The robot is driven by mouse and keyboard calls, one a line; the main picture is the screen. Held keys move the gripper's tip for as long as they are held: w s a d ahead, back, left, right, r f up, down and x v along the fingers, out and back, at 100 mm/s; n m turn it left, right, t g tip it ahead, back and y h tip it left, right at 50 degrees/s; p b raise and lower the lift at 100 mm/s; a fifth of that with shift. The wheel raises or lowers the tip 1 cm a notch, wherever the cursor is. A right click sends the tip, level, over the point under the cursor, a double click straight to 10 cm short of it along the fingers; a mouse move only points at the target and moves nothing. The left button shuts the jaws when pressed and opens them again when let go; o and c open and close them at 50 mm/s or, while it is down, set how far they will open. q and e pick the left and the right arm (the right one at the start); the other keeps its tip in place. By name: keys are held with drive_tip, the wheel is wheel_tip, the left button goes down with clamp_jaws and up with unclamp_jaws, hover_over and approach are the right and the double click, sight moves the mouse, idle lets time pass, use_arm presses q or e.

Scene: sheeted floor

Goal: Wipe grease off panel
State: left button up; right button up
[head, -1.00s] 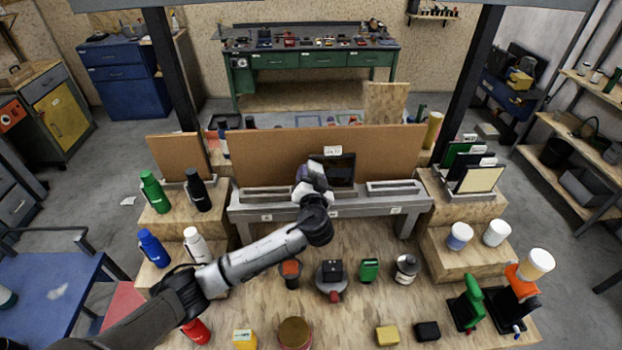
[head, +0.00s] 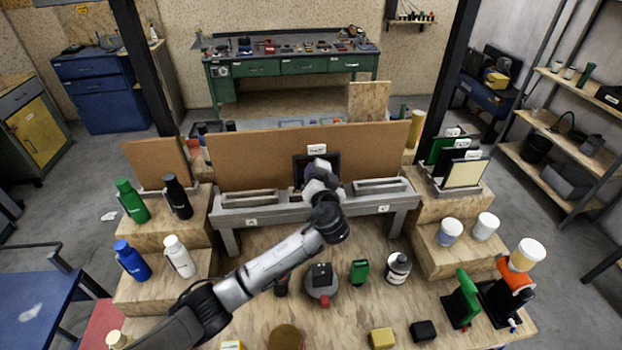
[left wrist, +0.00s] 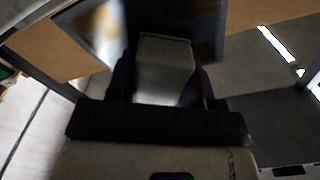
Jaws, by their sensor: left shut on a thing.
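A dark upright panel (head: 299,165) stands in the middle of the grey rack, against a brown board. In the left wrist view the panel (left wrist: 208,28) fills the top middle, with a pale, shiny smear at its left. My left gripper (head: 319,172) is in front of the panel and covers much of it in the head view. It is shut on a purple cloth-like thing (left wrist: 203,85), which shows at both sides of a grey block in the left wrist view. Whether the cloth touches the panel, I cannot tell. My right gripper is not in view.
The grey rack (head: 236,217) has empty slots on both sides of the panel. Bottles (head: 131,202) stand on the left steps; white tubs (head: 486,226) and upright cards (head: 464,173) are at the right. A black-and-white jar (head: 398,268) and small blocks (head: 382,338) are on the near bench.

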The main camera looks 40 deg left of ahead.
sight(338, 165)
use_arm(q)
drive_tip(key=shift+w+d+b, duration=0.35)
drive_tip(key=shift+w+d, duration=0.2)
drive_tip(key=shift+d, duration=0.1)
drive_tip(key=shift+w+d+b, duration=1.35)
drive_tip(key=shift+w+b, duration=0.05)
drive_tip(key=shift+b, duration=0.05)
drive_tip(key=shift+d, duration=0.1)
drive_tip(key=shift+s+d+r+p, duration=0.1)
drive_tip(key=shift+s+d+p, duration=0.2)
drive_tip(key=shift+s+d, duration=0.2)
drive_tip(key=v, duration=0.4)
drive_tip(key=shift+s+p, duration=0.15)
drive_tip(key=shift+p, duration=0.2)
drive_tip(key=shift+d, duration=0.1)
